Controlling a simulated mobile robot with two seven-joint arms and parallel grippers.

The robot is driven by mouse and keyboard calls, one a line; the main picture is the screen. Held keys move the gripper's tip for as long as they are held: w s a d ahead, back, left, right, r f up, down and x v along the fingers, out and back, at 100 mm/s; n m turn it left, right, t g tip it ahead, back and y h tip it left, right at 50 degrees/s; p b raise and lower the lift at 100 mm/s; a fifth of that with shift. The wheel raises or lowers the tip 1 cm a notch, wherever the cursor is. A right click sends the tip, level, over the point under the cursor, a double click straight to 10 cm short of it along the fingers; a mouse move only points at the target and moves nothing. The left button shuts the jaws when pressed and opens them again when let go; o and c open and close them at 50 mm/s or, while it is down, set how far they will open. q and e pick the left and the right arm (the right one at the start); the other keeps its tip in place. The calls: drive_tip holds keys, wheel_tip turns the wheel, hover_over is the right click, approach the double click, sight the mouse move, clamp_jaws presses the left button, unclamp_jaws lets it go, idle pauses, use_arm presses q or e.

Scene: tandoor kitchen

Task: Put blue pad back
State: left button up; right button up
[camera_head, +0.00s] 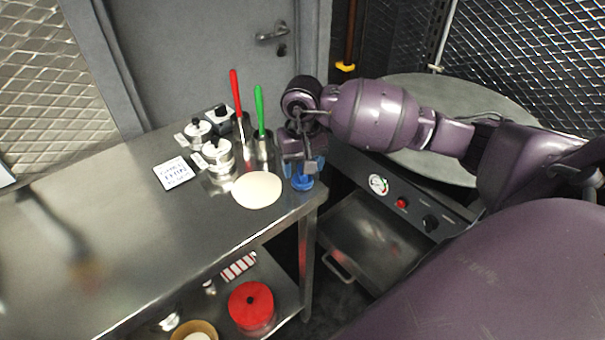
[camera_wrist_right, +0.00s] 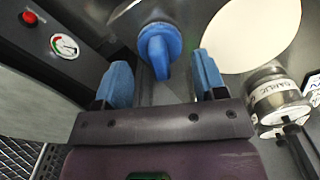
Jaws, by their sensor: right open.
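The blue pad (camera_head: 302,183) is round with a raised grip, and sits at the right front corner of the steel table (camera_head: 115,240). My right gripper (camera_head: 303,167) is just above it and partly hides it. In the right wrist view the blue pad (camera_wrist_right: 158,42) lies ahead, between the lines of the two blue-tipped fingers of my right gripper (camera_wrist_right: 162,62). The fingers are spread, with a gap on each side of the pad's grip, and hold nothing. My left gripper is not in view.
A pale flat dough disc (camera_head: 257,190) lies just left of the pad. Metal canisters (camera_head: 217,156), a white sign (camera_head: 174,173) and holders with red (camera_head: 236,95) and green (camera_head: 259,108) handles stand behind. A round tandoor top (camera_head: 450,105) is at right; a lower shelf holds a red container (camera_head: 251,304).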

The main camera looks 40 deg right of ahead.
drive_tip(key=shift+r, duration=4.2)
